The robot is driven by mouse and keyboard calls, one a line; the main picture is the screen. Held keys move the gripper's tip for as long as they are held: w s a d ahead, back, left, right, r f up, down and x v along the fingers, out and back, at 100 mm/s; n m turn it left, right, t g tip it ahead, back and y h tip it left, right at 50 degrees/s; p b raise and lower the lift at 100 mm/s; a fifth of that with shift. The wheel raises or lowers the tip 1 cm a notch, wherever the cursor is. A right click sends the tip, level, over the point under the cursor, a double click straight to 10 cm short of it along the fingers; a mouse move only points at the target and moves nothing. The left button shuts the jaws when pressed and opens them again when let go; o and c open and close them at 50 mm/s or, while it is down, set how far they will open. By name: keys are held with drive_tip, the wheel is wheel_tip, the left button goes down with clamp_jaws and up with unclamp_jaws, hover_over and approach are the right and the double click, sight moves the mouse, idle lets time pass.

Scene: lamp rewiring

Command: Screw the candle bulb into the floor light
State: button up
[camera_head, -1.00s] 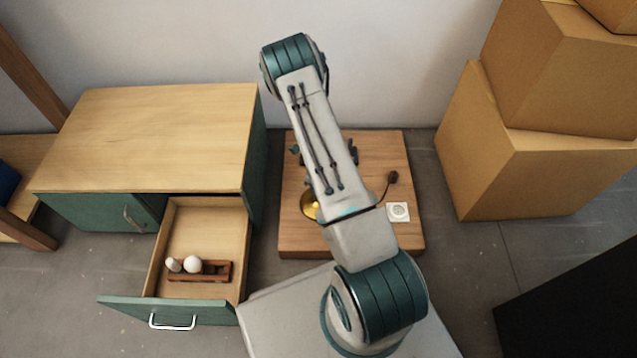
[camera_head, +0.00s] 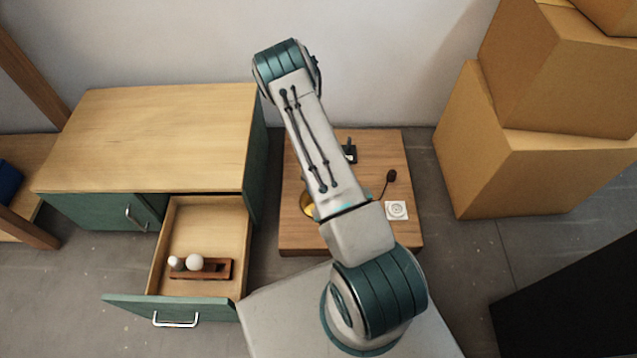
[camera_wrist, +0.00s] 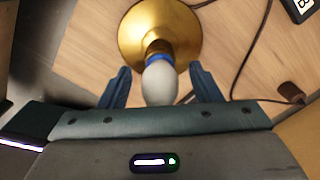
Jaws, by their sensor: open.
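The floor light (camera_wrist: 150,22) shows in the wrist view as a round brass base with a short socket and a blue ring. The white candle bulb (camera_wrist: 160,84) stands at the socket, in line with it; how deep its thread sits is hidden. My gripper (camera_wrist: 159,72) is open, with one blue finger on each side of the bulb and a gap to each. In the head view only a brass edge of the floor light (camera_head: 307,205) shows; my arm hides the bulb and gripper.
The light stands on a wooden board (camera_head: 395,235) with a white socket plate (camera_head: 396,210), a dark plug on a cable (camera_head: 390,176) and a black box (camera_head: 350,153). Left, an open drawer (camera_head: 222,218) holds a wooden rack (camera_head: 215,268) with white bulbs. Cardboard boxes (camera_head: 500,150) stand right.

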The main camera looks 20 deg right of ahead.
wheel_tip(320, 180, up, 14)
drive_tip(key=p, duration=0.5)
drive_tip(key=shift+f, duration=0.1)
drive_tip(key=s+a+r+n+y+p, duration=0.1)
drive_tip(key=a+r+n+p, duration=0.3)
drive_tip(key=r, duration=0.9)
drive_tip(key=s+a+r+n+t+y+p, duration=0.15)
drive_tip(key=r+n+p, duration=0.45)
drive_tip(key=r, duration=0.7)
drive_tip(key=s+a+r+n+p, duration=0.1)
drive_tip(key=a+r+n+p, duration=0.35)
drive_tip(key=r, duration=0.85)
drive_tip(key=s+r+n+p, duration=0.4)
drive_tip(key=s+r+n, duration=0.1)
drive_tip(key=r, duration=0.4)
drive_tip(key=s+r+n+t+h+p, duration=0.1)
drive_tip(key=s+r+n+p, duration=0.4)
drive_tip(key=r, duration=0.4)
drive_tip(key=s+r+n+h+p, duration=0.1)
drive_tip(key=s+r+n+p, duration=0.4)
drive_tip(key=r, duration=0.5)
drive_tip(key=s+n, duration=0.1)
drive_tip(key=s, duration=0.1)
drive_tip(key=shift+s+a+n, duration=0.25)
drive_tip(key=shift+s+n, duration=0.1)
drive_tip(key=shift+s+r+h, duration=0.15)
drive_tip(key=shift+s+h, duration=0.05)
drive_tip(key=shift+h, duration=0.05)
drive_tip(key=shift+c, duration=0.4)
